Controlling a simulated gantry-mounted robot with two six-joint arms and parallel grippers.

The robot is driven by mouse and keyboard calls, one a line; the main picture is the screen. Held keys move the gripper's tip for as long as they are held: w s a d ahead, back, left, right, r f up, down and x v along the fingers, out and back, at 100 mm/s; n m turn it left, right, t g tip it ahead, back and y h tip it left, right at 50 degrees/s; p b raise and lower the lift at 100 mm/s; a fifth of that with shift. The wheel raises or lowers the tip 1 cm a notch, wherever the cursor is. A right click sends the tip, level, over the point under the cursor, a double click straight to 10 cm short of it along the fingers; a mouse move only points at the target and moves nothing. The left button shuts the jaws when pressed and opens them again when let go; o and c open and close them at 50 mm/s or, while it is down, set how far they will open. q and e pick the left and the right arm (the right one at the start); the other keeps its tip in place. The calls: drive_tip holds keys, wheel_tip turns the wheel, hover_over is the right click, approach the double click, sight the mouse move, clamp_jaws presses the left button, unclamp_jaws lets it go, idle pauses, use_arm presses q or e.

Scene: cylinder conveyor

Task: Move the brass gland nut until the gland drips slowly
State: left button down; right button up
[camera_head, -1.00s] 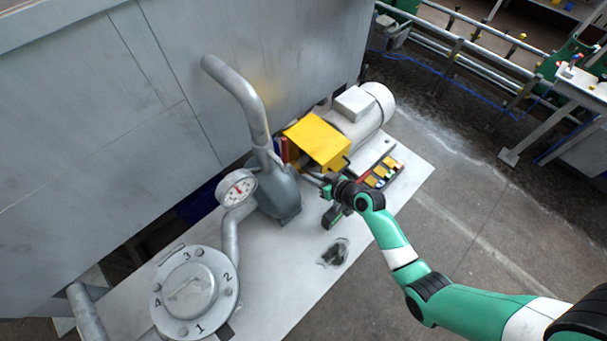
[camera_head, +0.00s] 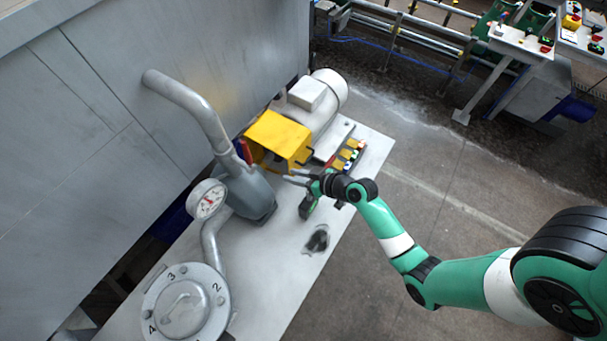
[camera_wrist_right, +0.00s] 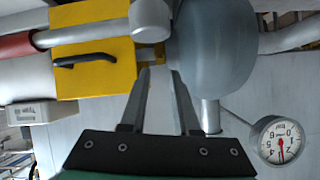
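In the right wrist view a short grey cylinder (camera_wrist_right: 150,20) lies between the yellow guard (camera_wrist_right: 95,75) and the rounded pump body (camera_wrist_right: 215,55). My right gripper (camera_head: 290,177) is beside the pump, below the guard in the picture. Its fingers (camera_wrist_right: 161,72) are apart with nothing seen between them, their tips just below the grey cylinder. My left gripper is out of view.
A pressure gauge (camera_head: 207,199) and pipe rise beside the pump. A numbered round flange (camera_head: 187,305) is at the front. A grey motor (camera_head: 325,95) stands behind the guard. A dark stain (camera_head: 317,240) marks the bench (camera_head: 265,260).

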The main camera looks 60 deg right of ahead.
drive_tip(key=v, duration=0.5)
idle(0.4)
drive_tip(key=w+a+r+n+t, duration=0.25)
drive_tip(key=w+r, duration=0.45)
drive_tip(key=r, duration=0.8)
drive_tip(key=w+a+r+n+t, duration=0.15)
drive_tip(key=w+r+t, duration=0.35)
drive_tip(key=r, duration=1)
drive_tip(key=s+a+r+t+y, duration=0.15)
drive_tip(key=a+r, duration=0.25)
drive_tip(key=r, duration=0.6)
drive_tip(key=s+a+r+t, duration=0.3)
drive_tip(key=a+r, duration=0.1)
drive_tip(key=r, duration=0.6)
drive_tip(key=s+a+r+t+y, duration=0.1)
drive_tip(key=s+a+r+t, duration=0.2)
drive_tip(key=r, duration=0.8)
wheel_tip(320, 180, up, 21)
drive_tip(key=s+p, duration=0.1)
drive_tip(key=p, duration=1.8)
drive_tip(key=shift+s+a+f, duration=0.25)
drive_tip(key=shift+a, duration=0.2)
